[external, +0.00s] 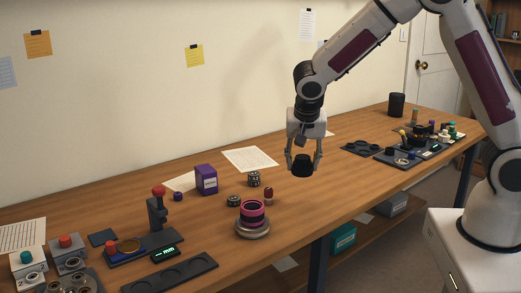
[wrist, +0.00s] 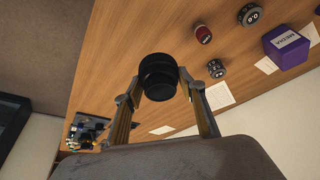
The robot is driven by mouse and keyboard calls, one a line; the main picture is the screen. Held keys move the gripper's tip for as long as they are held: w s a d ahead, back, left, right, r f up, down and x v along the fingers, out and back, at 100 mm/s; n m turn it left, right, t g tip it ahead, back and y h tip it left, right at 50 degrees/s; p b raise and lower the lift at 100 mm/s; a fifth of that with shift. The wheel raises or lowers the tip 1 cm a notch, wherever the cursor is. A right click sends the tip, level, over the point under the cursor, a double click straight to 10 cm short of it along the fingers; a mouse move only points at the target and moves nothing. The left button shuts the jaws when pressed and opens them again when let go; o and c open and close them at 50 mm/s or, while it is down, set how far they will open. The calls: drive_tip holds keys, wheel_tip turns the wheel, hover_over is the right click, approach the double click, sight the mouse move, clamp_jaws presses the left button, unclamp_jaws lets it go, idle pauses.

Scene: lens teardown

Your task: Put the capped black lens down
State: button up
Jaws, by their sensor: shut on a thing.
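My gripper (external: 303,161) is shut on a black lens (external: 302,166). It holds the lens above the wooden table, apart from its surface. In the wrist view the lens (wrist: 158,76) is a short black cylinder between the fingertips of my gripper (wrist: 160,92). The fingers hide part of its sides, and I cannot make out the cap as a separate part.
The table (external: 345,190) below the lens is clear. A pink-ringed lens on a grey base (external: 253,229), a small red item (external: 268,196) and a purple box (external: 206,180) stand left. Dark trays (external: 361,148) lie right. Papers (external: 250,160) lie behind.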

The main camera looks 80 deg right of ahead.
drive_tip(key=w+a+n+t+y, duration=0.1)
drive_tip(key=w+a+n, duration=0.3)
drive_tip(key=w, duration=0.5)
drive_tip(key=w+a+n+t+y, duration=0.1)
drive_tip(key=w+a+n, duration=0.3)
drive_tip(key=w, duration=0.5)
drive_tip(key=w+a+n+t, duration=0.2)
drive_tip(key=w+a+n, duration=0.3)
drive_tip(key=w, duration=0.4)
drive_tip(key=shift+w+a+r+y, duration=0.15)
drive_tip(key=shift+w+y, duration=0.2)
drive_tip(key=shift+y, duration=0.05)
drive_tip(key=shift+f, duration=3.15)
drive_tip(key=shift+f, duration=0.1)
drive_tip(key=shift+f, duration=1.75)
drive_tip(key=shift+f, duration=0.1)
